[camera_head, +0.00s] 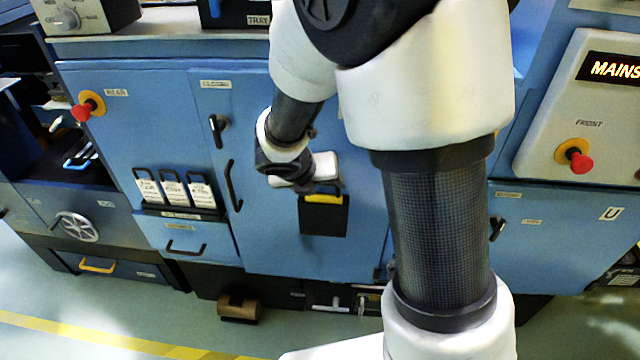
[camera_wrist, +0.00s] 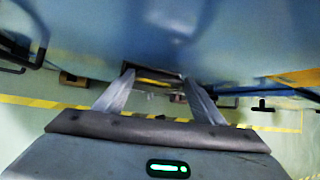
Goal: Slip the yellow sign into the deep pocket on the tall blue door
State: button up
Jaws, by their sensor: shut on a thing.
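The tall blue door (camera_head: 265,235) is in the middle of the head view, partly behind my arm. The deep pocket (camera_head: 323,222) is a dark box on its front. The yellow sign (camera_head: 324,198) shows as a narrow yellow strip at the pocket's mouth; its lower part is hidden, apparently inside the pocket. My gripper (camera_head: 325,186) is right above the pocket, shut on the sign's upper edge. In the wrist view the yellow sign (camera_wrist: 153,81) lies between the fingertips, at the dark pocket opening. How deep the sign sits cannot be told.
A black door handle (camera_head: 234,186) stands left of the pocket. A rack with white cards (camera_head: 174,190) is further left. Red knobs (camera_head: 82,112) and (camera_head: 580,162) stick out at both sides. A brown roll (camera_head: 238,308) lies on the floor below.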

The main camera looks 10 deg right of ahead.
jog(key=shift+f, duration=0.3)
jog(key=o, duration=1.4)
jog(key=shift+o, duration=0.2)
jog(key=shift+r, duration=0.1)
jog(key=p+v, duration=0.6)
jog(key=v, duration=1.1)
jog(key=shift+s, duration=0.15)
jog(key=shift+a+r, duration=0.1)
